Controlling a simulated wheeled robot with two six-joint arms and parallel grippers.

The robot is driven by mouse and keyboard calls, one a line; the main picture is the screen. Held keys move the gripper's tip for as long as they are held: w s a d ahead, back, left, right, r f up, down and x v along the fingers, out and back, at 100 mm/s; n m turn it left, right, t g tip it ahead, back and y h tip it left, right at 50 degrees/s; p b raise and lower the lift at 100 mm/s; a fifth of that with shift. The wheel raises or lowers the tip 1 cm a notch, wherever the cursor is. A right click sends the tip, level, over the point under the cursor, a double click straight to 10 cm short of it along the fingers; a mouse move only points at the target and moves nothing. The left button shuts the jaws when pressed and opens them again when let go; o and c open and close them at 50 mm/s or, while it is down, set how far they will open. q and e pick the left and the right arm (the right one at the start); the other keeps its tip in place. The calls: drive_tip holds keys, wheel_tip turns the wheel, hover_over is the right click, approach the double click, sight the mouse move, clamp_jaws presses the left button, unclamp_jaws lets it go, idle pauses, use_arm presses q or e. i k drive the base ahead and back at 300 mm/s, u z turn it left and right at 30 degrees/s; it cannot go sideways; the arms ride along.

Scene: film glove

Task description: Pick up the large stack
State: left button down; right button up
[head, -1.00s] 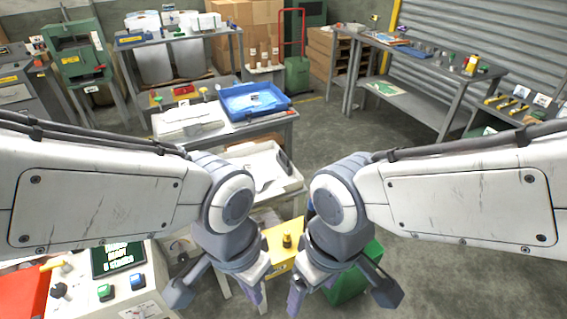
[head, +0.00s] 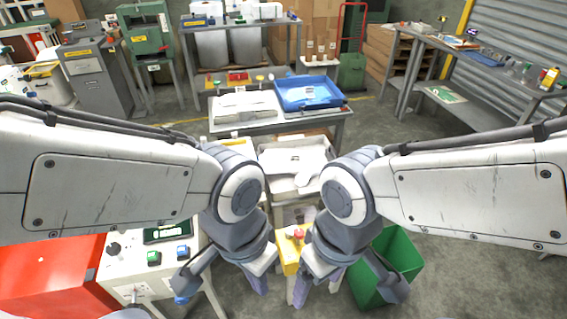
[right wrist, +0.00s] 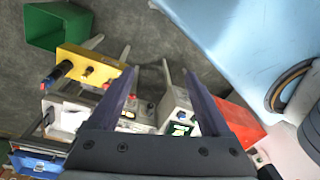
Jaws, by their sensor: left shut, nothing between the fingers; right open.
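I cannot make out for sure which thing is the large stack. A flat white pile (head: 243,105) lies on the grey table left of a blue tray (head: 310,92), well ahead of both grippers. A white tray (head: 300,145) on a lower surface holds a pale object, partly hidden by my right arm. My left gripper (head: 258,282) is shut and empty, pointing down. My right gripper (head: 318,284) is open and empty beside it, and its spread fingers show in the right wrist view (right wrist: 162,98).
A white control box (head: 150,262) with buttons and a red block (head: 55,280) stand at the front left. A yellow box (head: 290,253) with a red button is between the grippers. A green bin (head: 405,255) stands right. Open floor lies right of the table.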

sight(307, 164)
drive_tip(key=z, duration=0.55)
drive_tip(key=i, duration=1.1)
drive_tip(key=u, duration=0.75)
drive_tip(key=i, duration=0.3)
drive_tip(key=u, duration=0.35)
